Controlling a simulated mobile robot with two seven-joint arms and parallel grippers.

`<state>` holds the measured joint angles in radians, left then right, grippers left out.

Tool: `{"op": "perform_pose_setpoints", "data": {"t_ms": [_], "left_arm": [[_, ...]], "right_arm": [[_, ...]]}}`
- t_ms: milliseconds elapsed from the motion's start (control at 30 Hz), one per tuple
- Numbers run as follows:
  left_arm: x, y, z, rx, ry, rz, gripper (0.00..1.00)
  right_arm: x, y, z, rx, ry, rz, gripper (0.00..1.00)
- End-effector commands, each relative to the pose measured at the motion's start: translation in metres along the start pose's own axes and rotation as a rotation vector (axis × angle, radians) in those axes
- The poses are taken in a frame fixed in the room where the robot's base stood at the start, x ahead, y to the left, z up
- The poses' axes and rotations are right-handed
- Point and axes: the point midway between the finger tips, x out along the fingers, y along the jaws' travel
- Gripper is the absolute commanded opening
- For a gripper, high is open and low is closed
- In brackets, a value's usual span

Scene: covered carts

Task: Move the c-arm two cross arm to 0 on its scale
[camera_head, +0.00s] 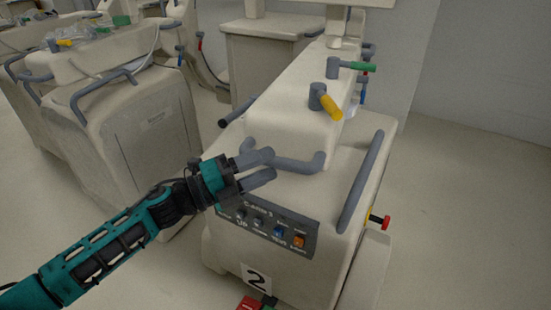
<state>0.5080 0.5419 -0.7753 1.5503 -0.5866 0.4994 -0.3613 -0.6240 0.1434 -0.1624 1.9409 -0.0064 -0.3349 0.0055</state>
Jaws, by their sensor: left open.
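The c-arm two cart (374,255) stands in the middle, cream-coloured, with a "2" plate (257,279) low on its front. Its long cream cross arm (290,118) runs back along the top, with a grey handle (303,165) at its near end. A yellow-tipped lever (331,107) and a green-tipped lever (357,66) stand on the arm. I cannot make out a scale or its reading. My left gripper (272,164) is open, its grey fingers at the left part of the handle. I cannot tell whether they touch it. My right gripper is not in view.
A control panel (268,229) with several buttons sits just below my left gripper. A grey side rail (361,182) and a red knob (382,221) are on the cart's right. Another covered cart (135,125) stands at left. Floor at right (470,210) is clear.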

Motion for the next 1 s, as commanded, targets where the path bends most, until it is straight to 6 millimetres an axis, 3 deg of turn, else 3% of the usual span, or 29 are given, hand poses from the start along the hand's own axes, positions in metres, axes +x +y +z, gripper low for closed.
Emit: {"op": "perform_pose_setpoints", "data": {"t_ms": [300, 700, 1000], "left_arm": [[0.027, 0.000, 0.000, 0.000, 0.000, -0.001, 0.51], [0.031, 0.000, 0.000, 0.000, 0.000, 0.000, 0.51], [0.031, 0.000, 0.000, 0.000, 0.000, 0.000, 0.24]], "right_arm": [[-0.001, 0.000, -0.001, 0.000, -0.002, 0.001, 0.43], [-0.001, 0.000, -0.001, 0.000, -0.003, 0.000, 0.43], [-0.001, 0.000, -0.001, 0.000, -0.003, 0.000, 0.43]]}}
